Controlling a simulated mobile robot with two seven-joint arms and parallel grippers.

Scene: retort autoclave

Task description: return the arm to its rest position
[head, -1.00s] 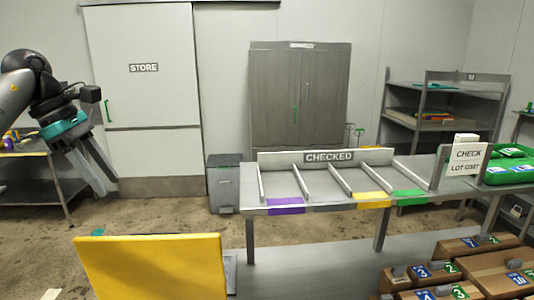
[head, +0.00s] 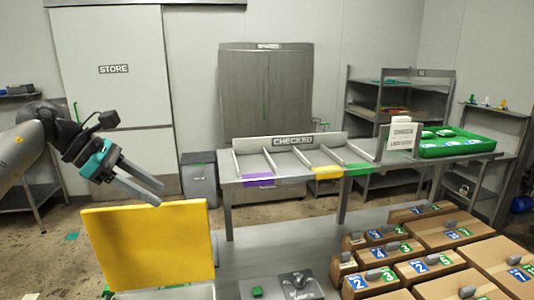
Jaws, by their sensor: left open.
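My left gripper (head: 150,191) is at the left of the head view, on the arm that comes in from the left edge. Its two grey fingers are apart with nothing between them. They point down and to the right, above and behind the top edge of a yellow panel (head: 150,245) as seen here. I cannot tell how far the fingers are from the panel. My right gripper is not in view.
A bench marked CHECKED (head: 293,141) with empty lanes stands in the middle. A green tray (head: 456,146) sits at its right end. Several numbered brown boxes (head: 455,229) fill the lower right. A grey bin (head: 198,180) stands on the floor left of the bench.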

